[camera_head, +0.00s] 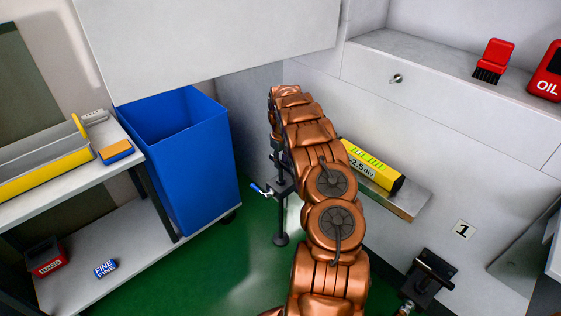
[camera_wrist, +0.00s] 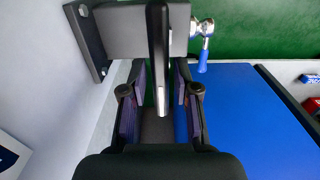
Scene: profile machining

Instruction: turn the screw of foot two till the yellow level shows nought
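The yellow level (camera_head: 372,164) lies on a grey ledge and its label reads about -2.5 div. Foot two (camera_head: 281,215) is a dark upright leg with a round pad on the green floor, just left of my copper arm. A blue-handled lever (camera_head: 261,190) sticks out to its left; it also shows in the wrist view (camera_wrist: 203,58). In the wrist view my gripper (camera_wrist: 160,92) is open, its fingers on either side of a dark bar (camera_wrist: 158,50) with a bright end. Gaps show beside the bar. My arm hides most of the gripper in the head view.
A blue bin (camera_head: 190,150) stands close left of the foot. A shelf (camera_head: 110,255) holds small boxes further left. A black bracket (camera_head: 430,277) stands at the wall below a "1" label (camera_head: 464,231). The green floor (camera_head: 215,265) between is clear.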

